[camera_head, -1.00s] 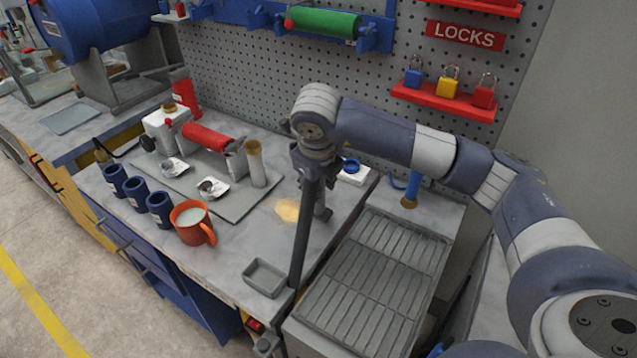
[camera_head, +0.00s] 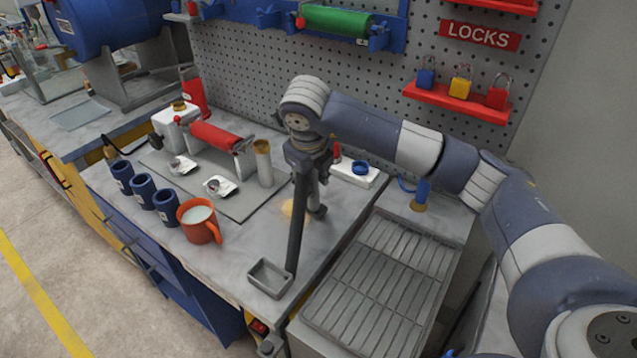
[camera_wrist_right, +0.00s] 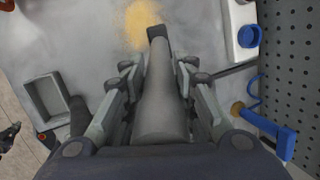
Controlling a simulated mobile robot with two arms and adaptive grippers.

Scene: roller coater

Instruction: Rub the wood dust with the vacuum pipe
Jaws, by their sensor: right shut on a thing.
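The wood dust (camera_head: 287,208) is a small tan patch on the grey marbled worktop (camera_head: 245,255). It also shows at the top of the right wrist view (camera_wrist_right: 138,20). My right gripper (camera_head: 311,182) is above the worktop by the dust, shut on the dark grey vacuum pipe (camera_head: 297,225). In the right wrist view the pipe (camera_wrist_right: 160,105) runs between the fingers, its dark end overlapping the dust's lower right edge. Whether that end touches the worktop I cannot tell. The pipe partly hides the dust in the head view. My left gripper is out of view.
A small grey tray (camera_head: 270,278) lies at the worktop's front edge. An orange mug (camera_head: 200,222) and several blue cups (camera_head: 143,190) stand left. The roller coater (camera_head: 215,138) is behind them. A white box (camera_head: 355,173) and ribbed grey surface (camera_head: 380,275) are right.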

